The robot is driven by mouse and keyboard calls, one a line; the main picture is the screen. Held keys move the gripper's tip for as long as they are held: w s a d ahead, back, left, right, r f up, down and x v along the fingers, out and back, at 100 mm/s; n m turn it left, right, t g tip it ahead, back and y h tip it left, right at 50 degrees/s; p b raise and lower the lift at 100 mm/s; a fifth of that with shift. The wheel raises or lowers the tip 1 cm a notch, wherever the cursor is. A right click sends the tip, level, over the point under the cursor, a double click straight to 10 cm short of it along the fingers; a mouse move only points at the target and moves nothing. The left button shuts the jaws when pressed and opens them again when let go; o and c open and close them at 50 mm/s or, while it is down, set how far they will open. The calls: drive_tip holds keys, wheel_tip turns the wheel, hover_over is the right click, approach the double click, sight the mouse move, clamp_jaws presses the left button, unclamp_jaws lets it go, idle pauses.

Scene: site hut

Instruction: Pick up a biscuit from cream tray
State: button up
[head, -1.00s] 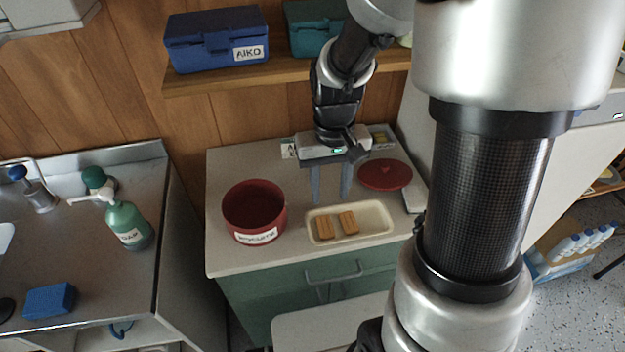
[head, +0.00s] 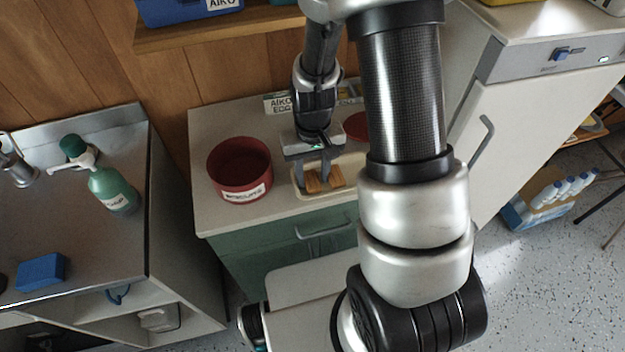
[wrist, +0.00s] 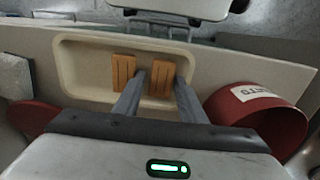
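The cream tray (head: 323,192) sits on the counter, partly hidden behind my arm in the head view; it also shows in the wrist view (wrist: 78,62). Two ridged tan biscuits lie in it side by side, one on the left in the wrist view (wrist: 123,72) and one on the right (wrist: 162,80). My gripper (wrist: 161,77) is open and points down over the tray, with its fingertips on either side of the right-hand biscuit in that view. In the head view my gripper (head: 315,181) is low at the tray. I cannot tell whether the fingers touch the biscuit.
A red labelled pot (head: 239,168) stands left of the tray, close to my gripper in the wrist view (wrist: 258,112). A red lid (head: 357,127) lies behind the tray. A wall shelf (head: 205,29) hangs above. A sink unit with a green soap bottle (head: 113,190) is at left.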

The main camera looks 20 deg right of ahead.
drive_tip(key=shift+c, duration=0.3)
drive_tip(key=c, duration=0.8)
drive_tip(key=shift+o, duration=0.2)
drive_tip(key=shift+r, duration=0.1)
